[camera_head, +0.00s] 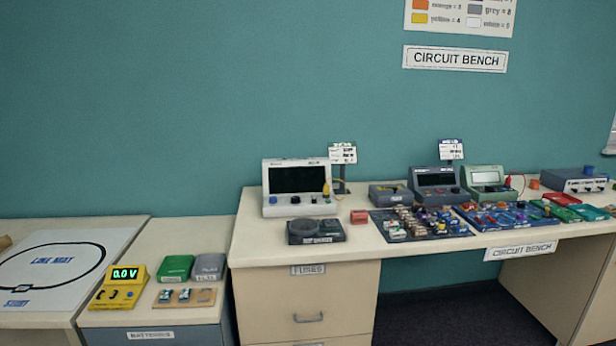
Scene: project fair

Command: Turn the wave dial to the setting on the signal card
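A white instrument with a dark screen and a row of knobs (297,187) stands at the left end of the circuit bench. A yellow thing sits at its right edge. A small card on a stand (343,153) with a green header is just right of it, and a second card with a blue header (451,149) stands farther right. Their writing is too small to read. I cannot tell which knob is the wave dial or which card is the signal card. Neither of my grippers is in view.
The bench top (262,238) also holds a black device (316,231), a red block (359,217), boards of small parts (422,223) and more instruments (437,184). A lower table at left carries a yellow meter (119,288). Drawers (308,300) are below the bench.

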